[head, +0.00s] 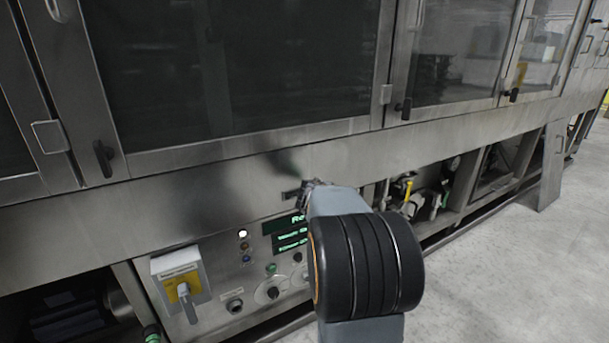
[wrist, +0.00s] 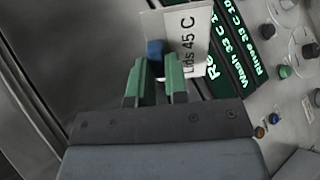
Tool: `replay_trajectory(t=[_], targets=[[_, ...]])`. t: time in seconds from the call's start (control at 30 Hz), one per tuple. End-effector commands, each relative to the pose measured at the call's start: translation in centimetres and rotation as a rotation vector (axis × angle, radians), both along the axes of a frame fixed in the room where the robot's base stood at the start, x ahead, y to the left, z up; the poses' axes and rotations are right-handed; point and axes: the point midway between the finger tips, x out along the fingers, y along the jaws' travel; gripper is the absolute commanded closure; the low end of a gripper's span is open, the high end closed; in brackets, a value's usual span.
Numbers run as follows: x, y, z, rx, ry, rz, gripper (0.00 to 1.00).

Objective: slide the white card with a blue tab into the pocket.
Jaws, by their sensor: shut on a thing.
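The white card (wrist: 186,36) shows in the wrist view with "ids 45 C" printed on it, partly hidden. Its blue tab (wrist: 155,47) sits between the green fingertips of my gripper (wrist: 157,62), which is shut on it. The card stands out beyond the fingers, close to the steel machine front and beside the green-lettered display. In the head view my gripper (head: 312,188) is small and mostly hidden behind my own arm. A small dark strip (head: 290,194) shows just left of it on the panel; I cannot tell whether it is the pocket.
The green-lettered display (head: 287,227) and several knobs and lamps lie below my gripper. A yellow and grey rotary switch (head: 181,283) juts out at lower left. Glass doors with black handles are above. The open floor (head: 510,270) is at right.

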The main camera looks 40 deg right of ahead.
Motion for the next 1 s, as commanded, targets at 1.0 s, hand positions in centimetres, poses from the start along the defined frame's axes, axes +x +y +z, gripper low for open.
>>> replay_trajectory(t=[1.0], targets=[[3.1, 5.6, 9.3, -0.297, -0.505, 0.784, 1.00]])
